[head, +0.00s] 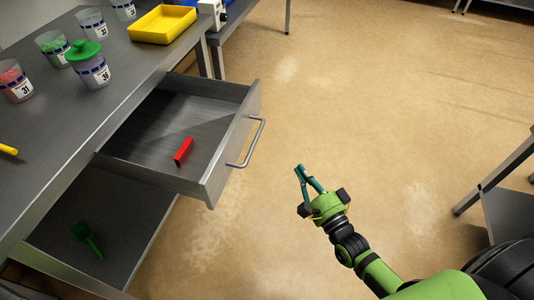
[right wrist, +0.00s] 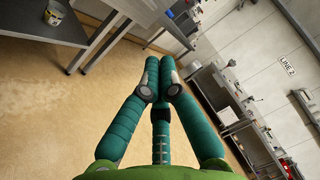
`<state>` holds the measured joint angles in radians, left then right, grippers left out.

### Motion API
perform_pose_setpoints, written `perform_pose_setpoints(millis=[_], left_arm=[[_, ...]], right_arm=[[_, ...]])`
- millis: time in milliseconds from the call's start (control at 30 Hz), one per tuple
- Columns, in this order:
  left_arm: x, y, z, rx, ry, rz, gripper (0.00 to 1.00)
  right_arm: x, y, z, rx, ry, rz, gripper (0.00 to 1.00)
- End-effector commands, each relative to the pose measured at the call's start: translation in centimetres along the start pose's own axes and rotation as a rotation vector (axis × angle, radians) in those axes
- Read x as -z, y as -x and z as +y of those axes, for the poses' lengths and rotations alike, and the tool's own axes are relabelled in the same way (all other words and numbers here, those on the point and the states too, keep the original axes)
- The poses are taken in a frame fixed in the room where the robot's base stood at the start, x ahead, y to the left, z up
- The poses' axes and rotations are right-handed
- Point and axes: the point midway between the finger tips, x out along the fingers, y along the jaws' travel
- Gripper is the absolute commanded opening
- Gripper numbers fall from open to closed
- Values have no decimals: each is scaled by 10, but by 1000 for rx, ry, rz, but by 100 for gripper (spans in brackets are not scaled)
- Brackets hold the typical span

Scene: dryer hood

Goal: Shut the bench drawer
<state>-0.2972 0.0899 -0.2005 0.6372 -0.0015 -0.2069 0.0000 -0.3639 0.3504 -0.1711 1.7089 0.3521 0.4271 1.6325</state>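The bench drawer (head: 180,125) is a grey metal drawer standing well open from the bench on the left of the head view. Its front panel (head: 232,145) carries a bar handle (head: 252,142) on the outer face. A red block (head: 184,151) lies inside the drawer. My right gripper (head: 300,170), with teal fingers, is to the right of the handle and apart from it, over the floor. Its fingertips also show in the right wrist view (right wrist: 159,62), drawn close together with nothing visible between them. My left gripper is not in view.
On the bench top (head: 125,65) stand several numbered cups, one with a green lid (head: 83,50), and a yellow tray (head: 162,24). A green scoop (head: 86,238) lies on the shelf below. Another table (head: 500,175) stands at the right. The floor between is clear.

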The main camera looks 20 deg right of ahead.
Motion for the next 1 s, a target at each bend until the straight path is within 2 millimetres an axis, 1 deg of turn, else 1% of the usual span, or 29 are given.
perform_pose_setpoints(millis=[33,100,233,400,533,600,700,833,1000], left_arm=[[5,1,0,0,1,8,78],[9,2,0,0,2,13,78],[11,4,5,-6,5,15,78],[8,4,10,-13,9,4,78],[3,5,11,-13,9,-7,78],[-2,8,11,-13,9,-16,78],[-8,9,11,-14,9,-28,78],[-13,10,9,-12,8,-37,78],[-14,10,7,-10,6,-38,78]], right_arm=[[0,-6,-2,5,-3,-1,0],[-1,-15,-3,5,-2,0,0],[-1,-41,-3,4,0,0,0],[-1,-78,-3,2,1,0,0],[-3,-103,-2,1,-1,0,0],[-13,-110,-2,-2,-4,1,0],[-21,-118,-1,-1,-2,1,0],[-27,-124,0,-2,1,0,0],[-29,-126,0,-3,1,0,0]])
